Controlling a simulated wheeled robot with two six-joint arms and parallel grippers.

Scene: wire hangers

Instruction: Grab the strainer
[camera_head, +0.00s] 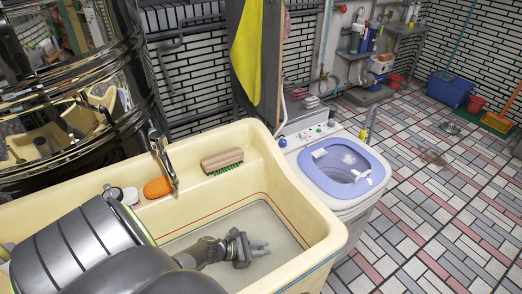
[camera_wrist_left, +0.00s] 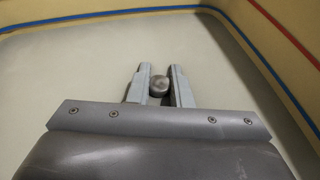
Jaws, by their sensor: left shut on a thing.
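My left gripper (camera_head: 262,247) is low inside the cream sink (camera_head: 326,222), close to its pale floor. In the left wrist view, its two grey fingers (camera_wrist_left: 159,76) close on a small round metal knob, which I take for the strainer (camera_wrist_left: 158,87). Only the knob's rounded top shows between the fingers. The rest of the strainer is hidden by the fingers and gripper body, so I cannot tell whether it touches the sink floor. My right gripper is in neither view.
The sink walls surround my left gripper. A metal faucet (camera_head: 162,158), an orange sponge (camera_head: 157,188) and a scrubbing brush (camera_head: 222,160) are along the sink's back ledge. A washing machine with a blue lid (camera_head: 318,178) stands to the right. Open tiled floor (camera_head: 425,215) lies beyond.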

